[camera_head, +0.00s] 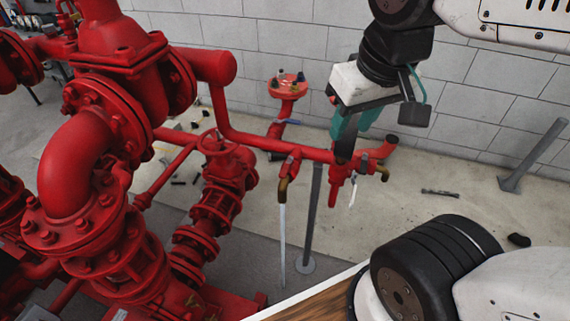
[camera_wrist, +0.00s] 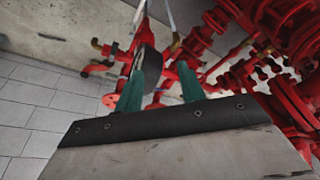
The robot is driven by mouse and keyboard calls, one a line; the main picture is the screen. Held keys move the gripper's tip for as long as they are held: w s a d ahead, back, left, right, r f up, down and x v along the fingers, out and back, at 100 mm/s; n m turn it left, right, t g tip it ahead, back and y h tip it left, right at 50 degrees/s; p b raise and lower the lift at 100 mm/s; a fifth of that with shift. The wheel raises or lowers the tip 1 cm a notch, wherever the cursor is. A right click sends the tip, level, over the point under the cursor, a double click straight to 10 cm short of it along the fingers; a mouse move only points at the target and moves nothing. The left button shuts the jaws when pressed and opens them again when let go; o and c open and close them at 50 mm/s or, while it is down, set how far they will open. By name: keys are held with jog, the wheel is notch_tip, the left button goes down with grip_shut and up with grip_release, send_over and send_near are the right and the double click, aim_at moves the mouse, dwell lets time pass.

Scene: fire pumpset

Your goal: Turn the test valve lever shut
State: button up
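My gripper (camera_head: 350,132) points down over the right end of the red horizontal test pipe (camera_head: 260,143). Its teal fingers stand apart in the wrist view (camera_wrist: 160,84), with a dark grey piece (camera_wrist: 148,62) in front of and partly between them. I cannot tell whether it touches them. A dark piece (camera_head: 345,149) also shows below the fingers in the head view. A small blue handle (camera_head: 292,122) sits left of the gripper, by the red branch with a round flange. I cannot clearly pick out the test valve lever; the gripper may hide it.
Brass outlets (camera_head: 283,188) hang from the pipe; a pale stream (camera_head: 282,240) falls from the left one. A grey post (camera_head: 312,220) stands beneath. Large red pump pipes (camera_head: 100,170) crowd the left.

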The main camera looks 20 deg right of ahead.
jog(key=w+r+t, duration=0.1)
jog(key=w+r, duration=0.1)
jog(key=w, duration=0.2)
jog(key=m+g, duration=0.4)
jog(key=m, duration=0.4)
send_over(284, 169)
notch_tip(284, 169, down, 19)
jog(key=shift+s+r, duration=0.1)
notch_tip(284, 169, down, 7)
jog(key=shift+f, duration=0.1)
grip_shut()
